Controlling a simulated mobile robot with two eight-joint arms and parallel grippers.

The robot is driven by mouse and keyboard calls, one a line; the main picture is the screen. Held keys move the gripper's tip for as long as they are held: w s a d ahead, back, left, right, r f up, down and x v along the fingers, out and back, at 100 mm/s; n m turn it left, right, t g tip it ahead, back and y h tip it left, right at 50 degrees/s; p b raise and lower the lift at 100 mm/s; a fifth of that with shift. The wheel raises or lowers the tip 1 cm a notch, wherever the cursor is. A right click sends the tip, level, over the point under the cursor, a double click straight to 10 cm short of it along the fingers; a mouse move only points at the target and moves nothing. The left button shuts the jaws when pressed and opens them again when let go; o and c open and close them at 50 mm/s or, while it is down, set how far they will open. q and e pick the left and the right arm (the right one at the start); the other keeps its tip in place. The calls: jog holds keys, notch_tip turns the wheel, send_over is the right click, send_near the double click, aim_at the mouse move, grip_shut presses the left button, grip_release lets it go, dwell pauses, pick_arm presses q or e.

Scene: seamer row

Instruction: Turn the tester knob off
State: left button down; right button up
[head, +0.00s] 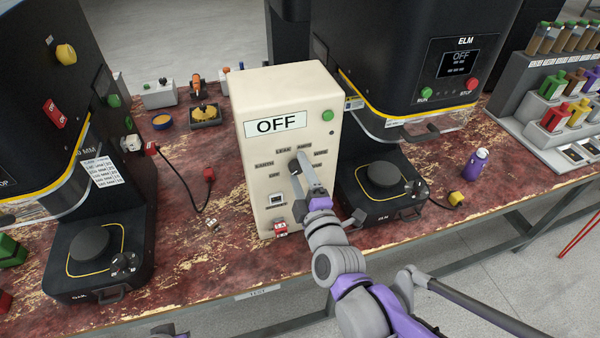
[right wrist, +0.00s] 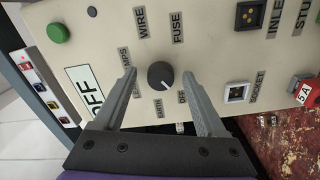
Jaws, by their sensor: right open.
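The cream tester box (head: 290,95) stands on the bench, its sign (head: 276,125) reading OFF. In the right wrist view its round black knob (right wrist: 160,75) has a white pointer mark aimed to the lower right, toward the OFF label (right wrist: 182,97). The EARTH label (right wrist: 159,108) is beside it. My right gripper (head: 300,172) is at the tester's front face, and hides the knob in the head view. In the right wrist view its fingers (right wrist: 159,74) are open, one on each side of the knob, with visible gaps. Only a dark fragment, seemingly of my left gripper (head: 168,329), shows at the bottom edge.
Black seamers flank the tester; the right one (head: 400,45) is close, with its plate (head: 382,174) beside the box. A red plug (right wrist: 302,88) sits low on the tester's face. A purple bottle (head: 475,165) stands on the bench (head: 225,270) farther right.

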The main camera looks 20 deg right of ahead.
jog(key=shift+s, duration=0.15)
jog(key=s+p, duration=0.1)
jog(key=s, duration=0.9)
jog(key=shift+s+d+p, duration=0.2)
jog(key=shift+s+p, duration=0.05)
jog(key=shift+p, duration=0.1)
jog(key=shift+a, duration=0.1)
notch_tip(320, 180, down, 5)
jog(key=s+a+m+g+y+p, duration=0.1)
jog(key=a+m+g+y+p, duration=0.15)
jog(key=m+g, duration=0.3)
jog(key=s+d+f+m+g+h+p, duration=0.3)
jog(key=s+d+m+g, duration=0.4)
jog(key=m, duration=0.3)
jog(key=shift+s+f, duration=0.65)
dwell(1.9)
